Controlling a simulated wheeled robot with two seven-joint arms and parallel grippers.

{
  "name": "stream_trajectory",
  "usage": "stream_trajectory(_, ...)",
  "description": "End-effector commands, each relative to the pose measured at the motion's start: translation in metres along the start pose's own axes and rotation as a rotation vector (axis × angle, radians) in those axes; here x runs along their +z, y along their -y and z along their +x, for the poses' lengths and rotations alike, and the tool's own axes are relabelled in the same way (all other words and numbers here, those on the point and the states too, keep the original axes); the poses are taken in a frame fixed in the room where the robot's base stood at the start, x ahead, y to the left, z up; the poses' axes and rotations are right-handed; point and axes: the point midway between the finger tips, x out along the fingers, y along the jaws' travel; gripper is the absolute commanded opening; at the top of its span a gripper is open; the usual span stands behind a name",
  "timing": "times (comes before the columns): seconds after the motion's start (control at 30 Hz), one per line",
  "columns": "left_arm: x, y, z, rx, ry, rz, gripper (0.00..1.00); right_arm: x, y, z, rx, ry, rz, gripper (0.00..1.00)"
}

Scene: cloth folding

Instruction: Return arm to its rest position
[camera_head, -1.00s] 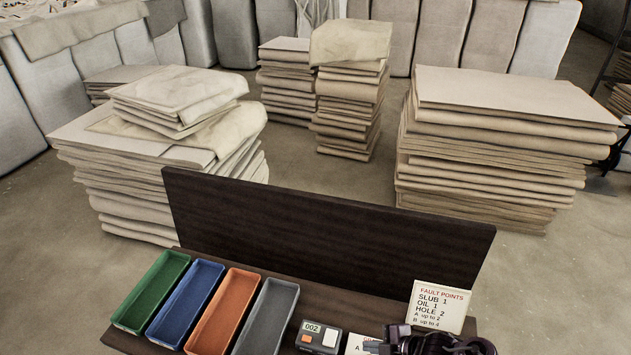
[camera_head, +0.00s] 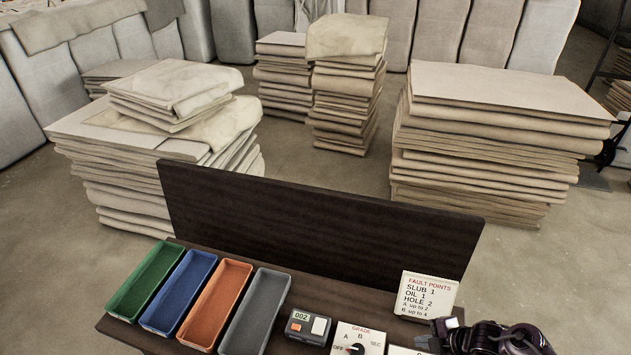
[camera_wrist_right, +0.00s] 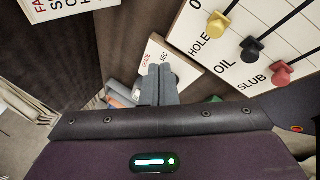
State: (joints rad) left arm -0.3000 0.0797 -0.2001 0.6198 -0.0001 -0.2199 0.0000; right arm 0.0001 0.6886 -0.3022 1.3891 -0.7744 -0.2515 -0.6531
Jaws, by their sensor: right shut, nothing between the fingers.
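My right gripper (camera_wrist_right: 158,82) is shut and empty in the right wrist view, its two grey fingers together. It hangs over the dark bench with a white grade panel (camera_wrist_right: 172,62) behind the fingertips. In the head view my right arm (camera_head: 497,338) shows at the bottom right, beside the fault points card (camera_head: 428,296). My left gripper is in no view.
The dark bench (camera_head: 262,258) has a raised back board (camera_head: 310,215). Green (camera_head: 145,282), blue (camera_head: 179,292), orange (camera_head: 214,302) and grey (camera_head: 255,310) trays stand on it, right of them a 002 counter (camera_head: 307,326) and grade dial (camera_head: 357,342). Cloth stacks (camera_head: 490,150) stand behind.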

Motion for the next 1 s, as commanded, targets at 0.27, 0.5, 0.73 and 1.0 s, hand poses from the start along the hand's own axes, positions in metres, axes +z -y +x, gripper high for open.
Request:
stream_trajectory(0.27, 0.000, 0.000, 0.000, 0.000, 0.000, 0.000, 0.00, 0.096, 0.003, -0.064, -0.064, 0.182, -0.086, 0.00)
stream_trajectory(0.5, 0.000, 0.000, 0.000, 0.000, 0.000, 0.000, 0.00, 0.185, 0.044, -0.093, -0.054, 0.370, 0.124, 0.00)
stream_trajectory(0.73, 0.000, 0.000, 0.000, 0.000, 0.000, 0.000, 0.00, 0.286, 0.123, -0.136, 0.019, 0.627, 0.449, 0.00)
stream_trajectory(1.0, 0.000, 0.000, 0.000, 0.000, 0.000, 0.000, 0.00, 0.389, 0.248, -0.246, 0.168, 1.013, 0.779, 0.00)
